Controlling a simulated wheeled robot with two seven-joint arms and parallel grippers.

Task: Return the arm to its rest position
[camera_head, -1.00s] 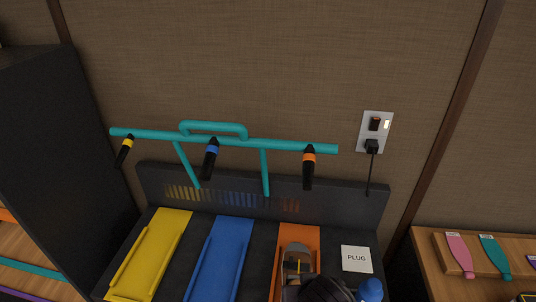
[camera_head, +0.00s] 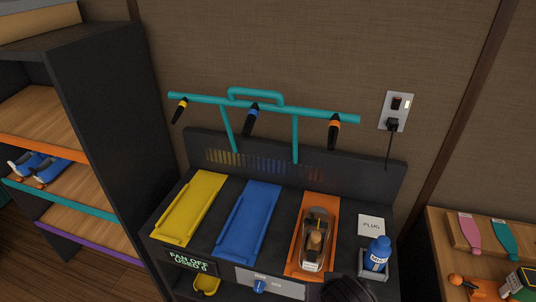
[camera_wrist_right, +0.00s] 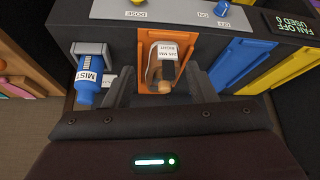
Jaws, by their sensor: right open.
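My right gripper (camera_wrist_right: 160,74) is open, its two dark fingers apart with nothing between the tips. In the head view only a dark rounded part of my right arm (camera_head: 346,290) shows at the bottom edge. Beyond the fingers, a brown and grey shoe-like object with a white label (camera_head: 316,240) lies on the orange lane (camera_head: 323,204); it also shows in the right wrist view (camera_wrist_right: 164,66). The gripper looks clear of it. My left gripper is in neither view.
The dark station also has a yellow lane (camera_head: 190,207), a blue lane (camera_head: 248,220) and a blue bottle (camera_head: 378,252) at its right. A teal rail (camera_head: 300,113) with nozzles spans above. A shelf (camera_head: 60,152) stands left, a wooden table (camera_head: 440,235) right.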

